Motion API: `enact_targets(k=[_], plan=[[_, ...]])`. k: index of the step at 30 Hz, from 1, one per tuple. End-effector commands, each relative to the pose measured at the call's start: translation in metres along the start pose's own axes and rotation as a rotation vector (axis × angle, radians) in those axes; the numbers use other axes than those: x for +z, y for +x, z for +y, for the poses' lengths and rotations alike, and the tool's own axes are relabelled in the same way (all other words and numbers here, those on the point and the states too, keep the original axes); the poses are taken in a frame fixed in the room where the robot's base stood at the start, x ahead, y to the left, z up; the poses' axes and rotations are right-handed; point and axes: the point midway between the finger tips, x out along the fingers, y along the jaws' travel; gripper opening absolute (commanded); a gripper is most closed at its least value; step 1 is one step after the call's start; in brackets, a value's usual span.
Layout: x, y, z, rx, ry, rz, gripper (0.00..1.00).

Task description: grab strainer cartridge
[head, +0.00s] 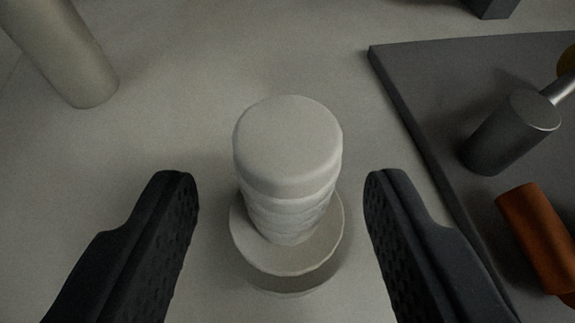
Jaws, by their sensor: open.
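The strainer cartridge, which I take to be the pale off-white ribbed cylinder with a smooth round cap (287,150), stands upright in the middle of the head view. Its lower part meets a round pale cup or collar (290,258) on the surface; I cannot tell if they are one piece. My gripper (280,190) is open, with one black textured finger on the left of the cylinder and one on the right. Clear gaps show between both fingers and the cylinder, and neither finger touches it.
A dark grey slab (420,75) lies to the right. On it are a grey metal cylinder (505,135) with a rod and an orange-brown cylinder (540,235). A beige post (65,50) is at upper left. A dark block (492,7) sits at the top edge. The pale surface behind the cartridge is clear.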

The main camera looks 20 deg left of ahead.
Motion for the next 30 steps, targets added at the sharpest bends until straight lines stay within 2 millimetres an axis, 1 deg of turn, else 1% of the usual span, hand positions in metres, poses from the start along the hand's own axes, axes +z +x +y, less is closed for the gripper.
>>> enact_targets(k=[9, 12, 18, 19, 20, 21, 24, 30], plan=[[-0.004, 0.039, 0.001, -0.002, -0.001, -0.003, 0.49], [-0.003, 0.044, 0.001, -0.002, 0.0, -0.003, 0.49], [-0.004, 0.045, 0.001, -0.002, 0.0, -0.003, 0.49], [-0.004, 0.045, 0.001, -0.002, 0.0, -0.003, 0.44], [-0.004, 0.045, 0.001, -0.002, 0.0, -0.002, 0.36], [-0.004, 0.045, 0.001, -0.002, 0.0, -0.002, 0.24], [-0.004, 0.045, 0.001, -0.002, 0.0, -0.002, 0.01], [-0.004, 0.045, 0.001, -0.002, 0.0, -0.002, 0.01]])
